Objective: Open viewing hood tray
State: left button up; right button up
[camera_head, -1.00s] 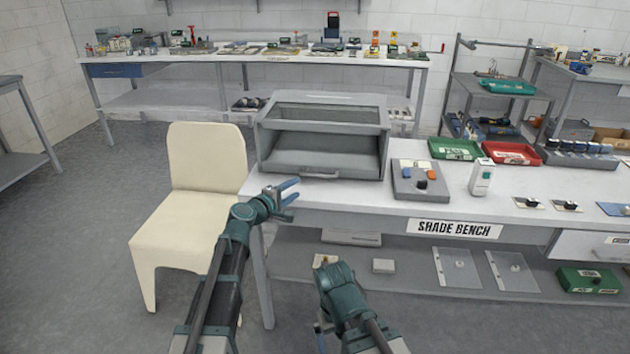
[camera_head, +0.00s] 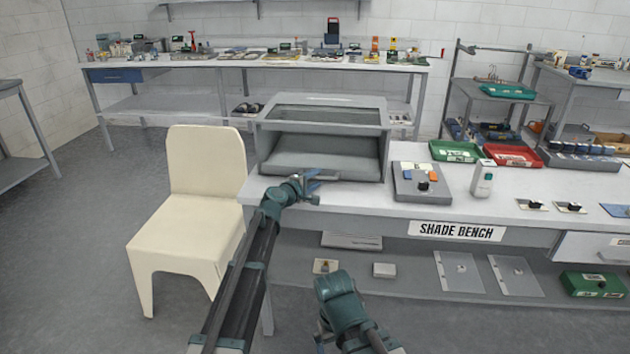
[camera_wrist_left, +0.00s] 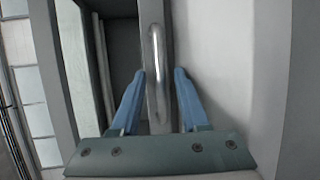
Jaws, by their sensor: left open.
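The grey viewing hood (camera_head: 385,145) stands on the left end of the shade bench, with its open front facing me. Its tray (camera_head: 335,163) lies low inside the opening. My left gripper (camera_head: 316,182) is at the tray's front edge and partly covers the handle there. In the left wrist view the metal handle (camera_wrist_left: 157,70) runs between the open blue fingers (camera_wrist_left: 157,80), one on each side; they do not look closed on it. My right gripper (camera_head: 322,340) hangs low in front of the bench, its fingers mostly hidden behind its wrist.
The shade bench (camera_head: 440,205) has a switch box (camera_head: 422,182), a white handheld device (camera_head: 483,180), and green (camera_head: 455,151) and red (camera_head: 512,156) trays to the right of the hood. A cream chair (camera_head: 200,215) stands left of the bench.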

pick_arm(q)
jog(key=shift+c, duration=0.2)
grip_shut()
jog(key=shift+s, duration=0.1)
dwell(1.1)
